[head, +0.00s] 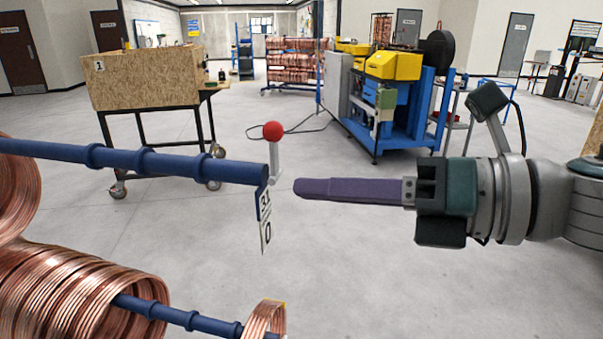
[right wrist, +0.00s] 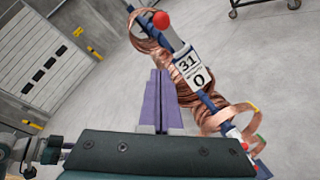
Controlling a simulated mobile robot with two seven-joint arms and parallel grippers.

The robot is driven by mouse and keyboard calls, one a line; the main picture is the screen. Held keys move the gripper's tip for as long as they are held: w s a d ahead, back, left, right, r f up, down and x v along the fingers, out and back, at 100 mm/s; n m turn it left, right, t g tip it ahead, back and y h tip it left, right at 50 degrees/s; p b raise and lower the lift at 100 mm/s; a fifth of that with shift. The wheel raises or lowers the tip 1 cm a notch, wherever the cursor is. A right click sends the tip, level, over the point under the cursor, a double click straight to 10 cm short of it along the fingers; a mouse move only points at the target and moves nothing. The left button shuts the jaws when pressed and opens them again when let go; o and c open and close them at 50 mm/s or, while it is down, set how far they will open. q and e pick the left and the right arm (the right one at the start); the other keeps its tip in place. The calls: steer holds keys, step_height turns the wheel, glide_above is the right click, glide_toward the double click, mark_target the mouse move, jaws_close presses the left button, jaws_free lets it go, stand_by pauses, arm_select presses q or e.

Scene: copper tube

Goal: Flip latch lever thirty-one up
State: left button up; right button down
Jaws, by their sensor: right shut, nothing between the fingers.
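The latch lever has a red ball knob (head: 273,131) on a short light grey stem (head: 276,162). It stands upright at the right end of a blue bar (head: 180,165) in the head view. A tag reading 31 and 0 (head: 265,222) hangs under that bar end. My right gripper (head: 298,188) comes from the right, its purple fingers shut and empty, tips just right of the stem's lower part with a small gap. In the right wrist view the red knob (right wrist: 161,19) and the tag (right wrist: 189,68) are beyond the fingers (right wrist: 160,84). My left gripper is not in view.
Copper coils (head: 90,285) hang on the bars at the lower left. A lower blue bar (head: 185,318) carries a small coil (head: 265,318) near its end. A wooden box on a wheeled cart (head: 150,80) and a blue and yellow machine (head: 390,85) stand farther back. The floor between is clear.

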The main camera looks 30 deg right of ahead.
arm_select(q)
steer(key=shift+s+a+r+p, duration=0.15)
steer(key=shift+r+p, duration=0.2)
steer(key=shift+p, duration=0.45)
arm_select(e)
steer(key=s+d+r, duration=0.5)
steer(key=s, duration=0.2)
steer(key=shift+d, duration=0.3)
